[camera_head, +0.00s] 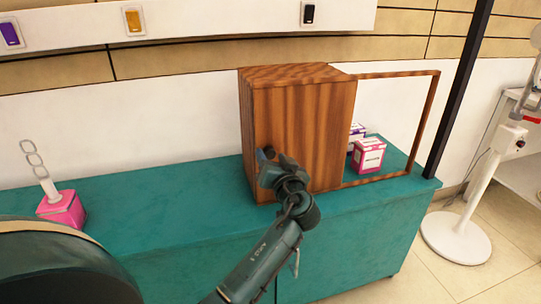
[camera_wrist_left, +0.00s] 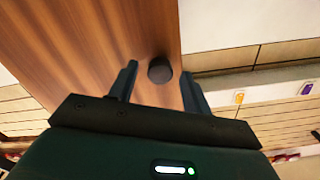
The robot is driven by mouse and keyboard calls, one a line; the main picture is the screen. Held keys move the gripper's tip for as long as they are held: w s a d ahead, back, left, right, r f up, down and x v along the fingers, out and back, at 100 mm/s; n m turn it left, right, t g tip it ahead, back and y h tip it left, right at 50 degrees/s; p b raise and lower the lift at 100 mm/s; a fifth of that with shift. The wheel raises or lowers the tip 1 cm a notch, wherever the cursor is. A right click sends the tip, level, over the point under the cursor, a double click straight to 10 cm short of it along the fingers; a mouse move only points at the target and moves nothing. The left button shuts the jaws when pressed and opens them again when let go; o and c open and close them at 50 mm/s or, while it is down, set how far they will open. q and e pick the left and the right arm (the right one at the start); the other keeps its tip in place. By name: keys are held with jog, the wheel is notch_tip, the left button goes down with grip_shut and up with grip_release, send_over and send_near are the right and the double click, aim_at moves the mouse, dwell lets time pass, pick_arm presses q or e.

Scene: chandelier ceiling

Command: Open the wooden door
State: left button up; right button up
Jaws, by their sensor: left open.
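The wooden door (camera_head: 315,125) is the striped brown front panel of a box-shaped wooden cabinet on the teal counter. It shows upright in the head view. Its dark round knob (camera_head: 269,152) is near the panel's left edge. In the left wrist view, the door (camera_wrist_left: 85,40) fills the upper left and the knob (camera_wrist_left: 159,69) stands out near its edge. My left gripper (camera_head: 272,168) is at the knob, with its fingers open. In the wrist view the knob appears between the two fingers (camera_wrist_left: 160,84); I cannot tell whether they touch it. My right gripper is out of view.
The teal counter (camera_head: 145,190) carries a pink-based object (camera_head: 62,208) at left. Pink and purple boxes (camera_head: 368,155) stand inside a thin wooden frame (camera_head: 428,105) right of the door. A black post (camera_head: 460,90) and a white stand (camera_head: 455,238) are at right.

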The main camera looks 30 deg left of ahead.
pick_arm(q)
jog(key=shift+c, duration=0.4)
grip_shut()
